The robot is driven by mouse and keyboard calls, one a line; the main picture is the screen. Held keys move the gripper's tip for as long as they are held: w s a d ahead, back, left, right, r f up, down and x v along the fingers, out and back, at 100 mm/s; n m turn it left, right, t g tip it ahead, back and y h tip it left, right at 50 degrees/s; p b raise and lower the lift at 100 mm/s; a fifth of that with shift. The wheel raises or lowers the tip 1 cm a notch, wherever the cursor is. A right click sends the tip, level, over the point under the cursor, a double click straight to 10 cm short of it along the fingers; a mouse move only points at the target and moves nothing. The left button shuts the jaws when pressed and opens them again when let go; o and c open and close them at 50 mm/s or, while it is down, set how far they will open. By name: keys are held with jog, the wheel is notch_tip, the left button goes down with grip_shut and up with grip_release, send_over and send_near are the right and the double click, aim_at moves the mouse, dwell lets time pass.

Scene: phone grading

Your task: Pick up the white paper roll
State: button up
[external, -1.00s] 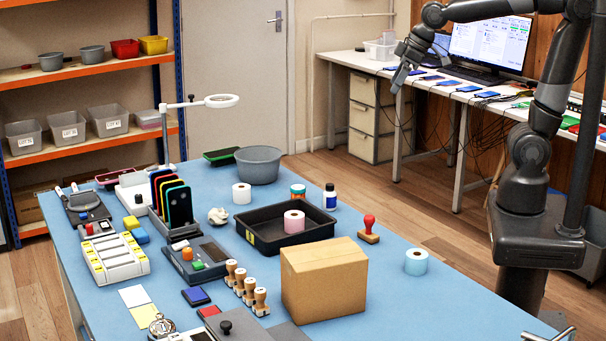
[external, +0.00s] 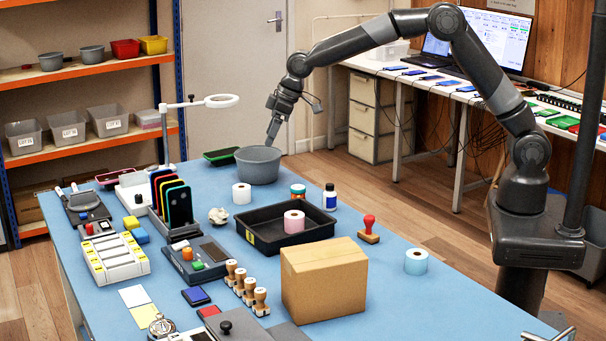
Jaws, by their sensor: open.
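A pink roll (external: 294,221) stands in the tray, and a light blue roll (external: 416,262) stands alone at the right of the table. My gripper (external: 270,140) points down above the grey bowl (external: 258,166), up and to the right of the white roll and apart from it. It is open and holds nothing that I can see.
A crumpled paper ball (external: 218,215) and a rack of phones (external: 176,205) lie to the left. A cardboard box (external: 323,281) stands in front.

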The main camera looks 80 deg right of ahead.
send_near(242, 187)
jog(key=x, duration=0.3)
jog(key=d+x, duration=0.1)
jog(key=x, duration=0.1)
jog(key=shift+w+f, duration=0.3)
jog(key=shift+w, duration=0.05)
jog(key=x, duration=0.2)
jog(key=a+x, duration=0.1)
jog(key=x, duration=0.1)
jog(key=shift+s, duration=0.15)
jog(key=shift+w+f, duration=0.25)
jog(key=shift+f, duration=0.3)
jog(key=shift+c, duration=0.2)
jog(key=c, duration=1)
